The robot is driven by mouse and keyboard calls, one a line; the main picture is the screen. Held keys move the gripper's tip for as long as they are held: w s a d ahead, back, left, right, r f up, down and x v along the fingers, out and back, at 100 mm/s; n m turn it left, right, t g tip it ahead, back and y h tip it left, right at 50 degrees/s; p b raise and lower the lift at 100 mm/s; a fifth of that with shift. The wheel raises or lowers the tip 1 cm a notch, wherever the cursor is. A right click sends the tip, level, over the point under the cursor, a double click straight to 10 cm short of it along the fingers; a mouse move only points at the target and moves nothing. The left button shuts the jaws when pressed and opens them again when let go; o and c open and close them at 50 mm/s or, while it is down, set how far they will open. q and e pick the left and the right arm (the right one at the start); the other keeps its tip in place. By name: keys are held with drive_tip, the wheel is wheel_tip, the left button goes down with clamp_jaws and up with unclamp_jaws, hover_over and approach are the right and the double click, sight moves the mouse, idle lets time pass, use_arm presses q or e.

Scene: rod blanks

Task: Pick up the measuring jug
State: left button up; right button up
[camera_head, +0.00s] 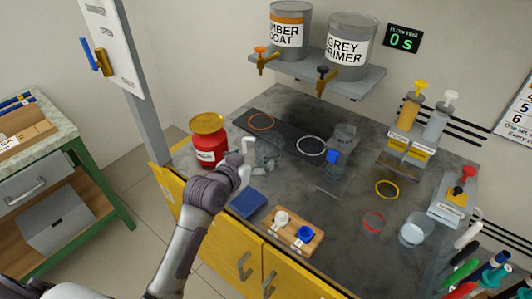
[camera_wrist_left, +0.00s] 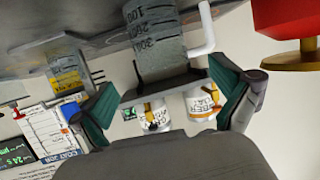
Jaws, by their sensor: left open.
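The measuring jug (camera_head: 268,153) is a see-through grey vessel with a white handle, standing on the dark worktop beside the red tin. In the left wrist view the jug (camera_wrist_left: 160,50) appears upside down, with its volume marks in sight and the white handle to its right. My left gripper (camera_head: 243,168) is at the near left side of the jug, partly hiding it. In the left wrist view its two green-padded fingers (camera_wrist_left: 165,92) are spread wide and empty, with the jug ahead between them. Whether they touch it cannot be told. My right gripper is out of view.
The red tin with a gold lid (camera_head: 208,140) stands close left of the gripper. A blue pad (camera_head: 248,203) and a wooden tray (camera_head: 293,236) lie near the front edge. Another clear vessel (camera_head: 344,134) stands further right. A glass beaker (camera_head: 413,232) is at far right.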

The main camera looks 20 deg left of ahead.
sight(262, 152)
use_arm(q)
drive_tip(key=x, duration=0.4)
drive_tip(key=shift+w+f, duration=0.1)
drive_tip(key=shift+w, duration=0.15)
drive_tip(key=shift+x, duration=2.8)
drive_tip(key=shift+r, duration=0.2)
drive_tip(key=c, duration=0.9)
